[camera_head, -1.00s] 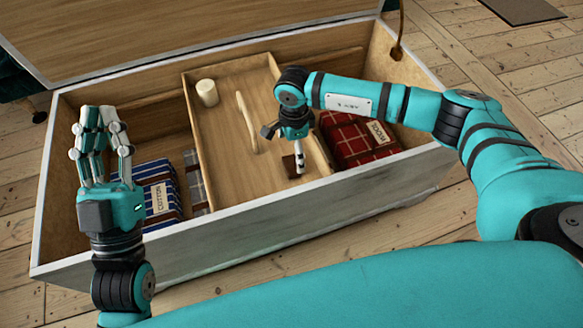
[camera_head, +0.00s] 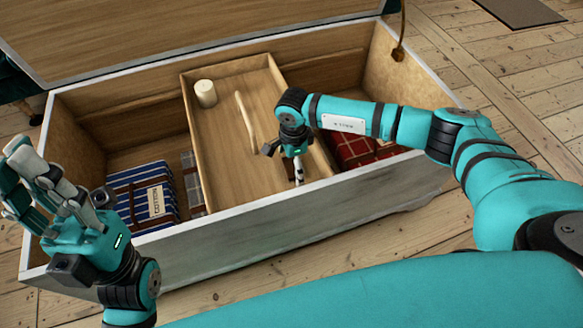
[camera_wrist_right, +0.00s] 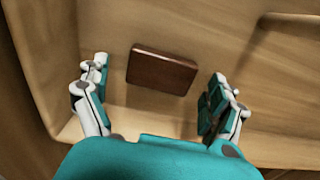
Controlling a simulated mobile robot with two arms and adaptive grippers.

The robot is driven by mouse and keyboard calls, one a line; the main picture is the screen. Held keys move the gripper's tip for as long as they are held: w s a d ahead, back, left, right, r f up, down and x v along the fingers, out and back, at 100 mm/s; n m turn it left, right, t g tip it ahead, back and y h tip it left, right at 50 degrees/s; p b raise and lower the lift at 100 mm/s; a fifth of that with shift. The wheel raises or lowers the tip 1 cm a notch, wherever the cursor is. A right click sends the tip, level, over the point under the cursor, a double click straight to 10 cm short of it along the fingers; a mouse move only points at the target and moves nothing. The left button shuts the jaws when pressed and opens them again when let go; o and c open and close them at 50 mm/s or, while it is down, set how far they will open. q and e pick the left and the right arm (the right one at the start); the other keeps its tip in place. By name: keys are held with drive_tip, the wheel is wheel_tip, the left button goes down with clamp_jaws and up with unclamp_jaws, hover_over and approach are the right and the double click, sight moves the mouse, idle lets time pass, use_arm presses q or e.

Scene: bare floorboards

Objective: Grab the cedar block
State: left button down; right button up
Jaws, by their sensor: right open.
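The cedar block, a small dark reddish-brown slab, shows in the right wrist view (camera_wrist_right: 162,70). It lies on the floor of the wooden tray (camera_head: 228,165) inside the chest. My right gripper (camera_head: 298,172) reaches down into the near right part of the tray. In the right wrist view its open fingers (camera_wrist_right: 160,78) stand to either side of the block, apart from it. My left gripper (camera_head: 40,185) is open and empty, over the chest's left front corner.
The tray also holds a pale candle (camera_head: 206,94) and a long light wooden piece (camera_head: 245,122). Blue striped cloth labelled cotton (camera_head: 140,195) lies left of the tray, and red plaid cloth (camera_head: 352,147) right of it. The chest's front wall (camera_head: 270,232) stands before me.

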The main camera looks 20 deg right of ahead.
drive_tip(key=shift+c, duration=0.4)
drive_tip(key=c, duration=1)
drive_tip(key=shift+r, duration=0.1)
